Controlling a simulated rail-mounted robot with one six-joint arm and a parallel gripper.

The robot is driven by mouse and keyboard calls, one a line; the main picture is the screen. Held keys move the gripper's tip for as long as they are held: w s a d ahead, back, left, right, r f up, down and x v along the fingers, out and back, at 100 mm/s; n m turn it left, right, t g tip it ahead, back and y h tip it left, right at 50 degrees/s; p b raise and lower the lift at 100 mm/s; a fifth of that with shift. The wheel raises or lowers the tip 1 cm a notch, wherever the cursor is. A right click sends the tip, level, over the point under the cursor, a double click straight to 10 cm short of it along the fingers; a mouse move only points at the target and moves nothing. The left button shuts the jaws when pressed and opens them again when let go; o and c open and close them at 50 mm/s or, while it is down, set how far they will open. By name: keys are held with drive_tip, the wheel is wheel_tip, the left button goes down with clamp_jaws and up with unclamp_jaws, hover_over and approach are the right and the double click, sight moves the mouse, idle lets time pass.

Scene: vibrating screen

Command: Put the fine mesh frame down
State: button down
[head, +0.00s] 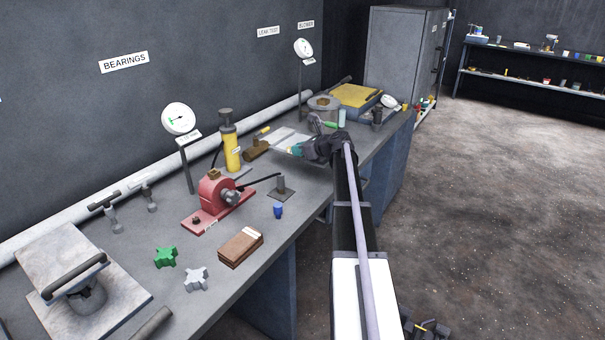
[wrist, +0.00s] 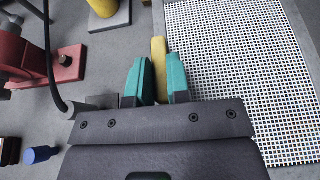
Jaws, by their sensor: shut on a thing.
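The fine mesh frame (wrist: 240,75) is a pale, closely perforated sheet with a grey border, filling the right of the wrist view. In the head view it shows as a light flat panel (head: 287,138) over the far part of the bench, just left of my gripper (head: 305,149). In the wrist view my gripper (wrist: 157,82) has teal fingertips shut on a yellow strip (wrist: 158,55) at the frame's left edge. The strip looks like the frame's grip tab. I cannot tell whether the frame touches the bench; its far end is out of the wrist view.
The bench (head: 265,240) holds a red hand-lever device (head: 215,195), a yellow cylinder (head: 231,150), a blue piece (head: 278,210) and a brown block (head: 241,247). A yellow-topped box (head: 355,95) stands beyond my gripper. Bare bench shows left of the frame in the wrist view.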

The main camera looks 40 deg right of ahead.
sight(321, 163)
wheel_tip(321, 163, down, 7)
drive_tip(key=b, duration=0.5)
drive_tip(key=shift+r, duration=0.25)
drive_tip(key=shift+f, duration=0.15)
drive_tip(key=c, duration=1.1)
unclamp_jaws()
drive_tip(key=shift+r+p, duration=0.25)
drive_tip(key=shift+p, duration=0.1)
drive_tip(key=p+v, duration=0.4)
drive_tip(key=v, duration=0.7)
drive_tip(key=shift+a+r, duration=0.1)
drive_tip(key=shift+s, duration=0.45)
drive_tip(key=shift+d, duration=0.25)
